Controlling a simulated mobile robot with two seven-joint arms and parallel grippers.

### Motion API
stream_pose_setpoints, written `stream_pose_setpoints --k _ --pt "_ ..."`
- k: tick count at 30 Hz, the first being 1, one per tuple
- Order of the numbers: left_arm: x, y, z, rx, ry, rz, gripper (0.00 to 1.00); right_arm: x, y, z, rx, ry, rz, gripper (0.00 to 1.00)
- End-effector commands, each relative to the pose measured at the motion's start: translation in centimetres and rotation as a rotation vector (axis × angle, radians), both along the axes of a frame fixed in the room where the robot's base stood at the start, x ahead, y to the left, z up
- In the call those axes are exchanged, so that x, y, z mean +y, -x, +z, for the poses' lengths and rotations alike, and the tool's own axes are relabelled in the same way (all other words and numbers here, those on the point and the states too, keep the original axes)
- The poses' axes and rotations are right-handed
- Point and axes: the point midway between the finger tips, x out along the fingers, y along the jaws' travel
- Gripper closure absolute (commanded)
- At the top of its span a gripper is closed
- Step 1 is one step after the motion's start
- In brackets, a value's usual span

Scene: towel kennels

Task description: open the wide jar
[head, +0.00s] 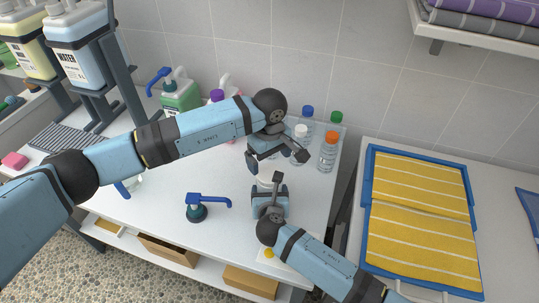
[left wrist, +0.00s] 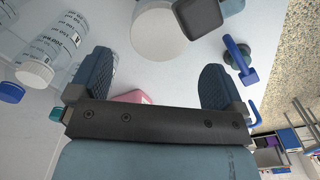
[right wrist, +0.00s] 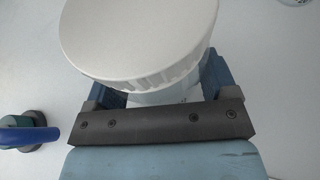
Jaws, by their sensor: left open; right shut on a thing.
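The wide jar is white with a broad ribbed white lid (right wrist: 140,35), which sits on it in the right wrist view. My right gripper (right wrist: 165,92) is shut on the jar's body just below the lid. In the head view my right gripper (head: 269,198) and arm hide most of the jar. My left gripper (head: 277,160) is open and empty, above and behind the jar. In the left wrist view the round lid (left wrist: 158,32) lies beyond the open fingers (left wrist: 156,82), apart from them, with my right gripper beside it.
Clear bottles with orange (head: 328,152), blue, green and white caps stand close behind and right of my left gripper. A blue tray (head: 368,195) with yellow towels is on the right counter. The table's front left is mostly clear.

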Motion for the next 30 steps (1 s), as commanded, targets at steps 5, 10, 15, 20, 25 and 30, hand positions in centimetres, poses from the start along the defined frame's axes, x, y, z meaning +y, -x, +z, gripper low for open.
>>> stream_pose_setpoints --k 5,10,15,20,25,30 --pt "-0.1 0.0 1.4 0.0 0.001 -0.295 0.04 0.0 0.0 -0.1 0.001 0.0 0.0 0.87" --pt "-0.1 0.0 2.2 -0.001 0.0 -0.483 0.04 0.0 0.0 -0.1 0.001 0.0 0.0 0.87" --pt "-0.1 0.1 1.4 0.002 0.0 -0.54 0.04 0.0 0.0 -0.1 0.001 0.0 0.0 0.87" --pt "-0.1 0.1 -1.0 0.003 0.0 -0.539 0.04 0.0 0.0 0.0 0.001 0.0 0.0 0.87" --pt "0.0 0.1 -3.5 0.003 0.0 -0.537 0.04 0.0 0.0 0.0 0.001 0.0 0.0 0.87" --pt "-0.1 0.0 -5.1 0.001 0.001 -0.536 0.04 0.0 0.0 0.0 0.001 0.0 0.0 0.87"
